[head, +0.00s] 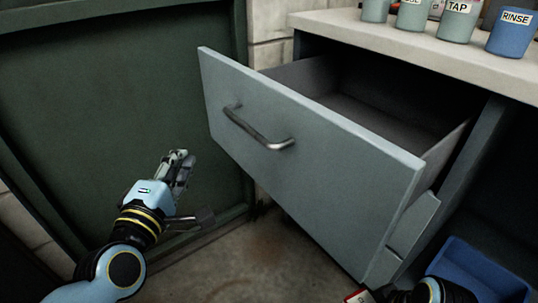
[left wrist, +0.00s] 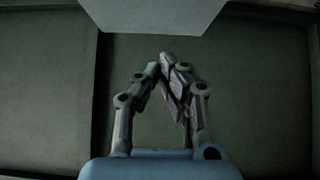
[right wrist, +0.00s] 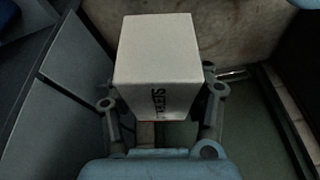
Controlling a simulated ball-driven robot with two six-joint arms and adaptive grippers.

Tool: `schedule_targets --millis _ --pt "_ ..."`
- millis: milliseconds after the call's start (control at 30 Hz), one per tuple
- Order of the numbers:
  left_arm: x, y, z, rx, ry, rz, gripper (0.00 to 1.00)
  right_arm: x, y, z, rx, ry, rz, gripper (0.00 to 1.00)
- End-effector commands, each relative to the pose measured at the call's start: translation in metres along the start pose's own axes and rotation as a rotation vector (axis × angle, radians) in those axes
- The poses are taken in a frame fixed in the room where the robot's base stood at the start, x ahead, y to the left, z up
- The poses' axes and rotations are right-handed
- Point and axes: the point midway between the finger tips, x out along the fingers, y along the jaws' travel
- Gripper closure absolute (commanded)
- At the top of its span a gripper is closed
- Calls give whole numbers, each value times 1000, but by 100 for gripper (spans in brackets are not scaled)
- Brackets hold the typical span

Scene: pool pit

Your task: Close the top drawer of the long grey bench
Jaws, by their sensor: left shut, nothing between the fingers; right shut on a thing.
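The top drawer (head: 300,150) of the long grey bench (head: 390,38) is pulled far out, its empty-looking inside showing. Its front has a metal bar handle (head: 257,130). My left gripper (head: 180,160) is shut and empty, to the left of the drawer front and apart from it. In the left wrist view the left gripper (left wrist: 172,68) has its fingertips together, with a pale grey panel, likely the drawer front (left wrist: 155,14), beyond. My right gripper (right wrist: 162,100) is shut on a white box (right wrist: 158,50) with dark lettering, partly readable; in the head view that gripper is mostly hidden.
Several labelled cups stand on the bench top, including a blue RINSE cup (head: 511,32) and a TAP cup (head: 459,20). A blue bin (head: 478,270) sits low at the right. A dark green panel (head: 120,110) stands behind my left arm. Some floor (head: 270,250) is clear below the drawer.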

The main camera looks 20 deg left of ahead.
Motion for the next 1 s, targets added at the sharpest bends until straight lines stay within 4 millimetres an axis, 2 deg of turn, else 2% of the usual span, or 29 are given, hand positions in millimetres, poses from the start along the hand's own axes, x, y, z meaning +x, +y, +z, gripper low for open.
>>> schedule_targets --millis 200,467,700,1000 --pt "43 4 0 4 -1 4 100 -9 1 -5 -1 5 4 82" --pt "96 1 2 4 -1 0 100 -8 1 -5 -1 4 3 82" --pt "115 -1 25 5 -1 -2 100 -5 1 -3 -1 3 2 82" --pt "119 0 29 7 -1 -2 100 -5 1 -3 -1 3 2 82"
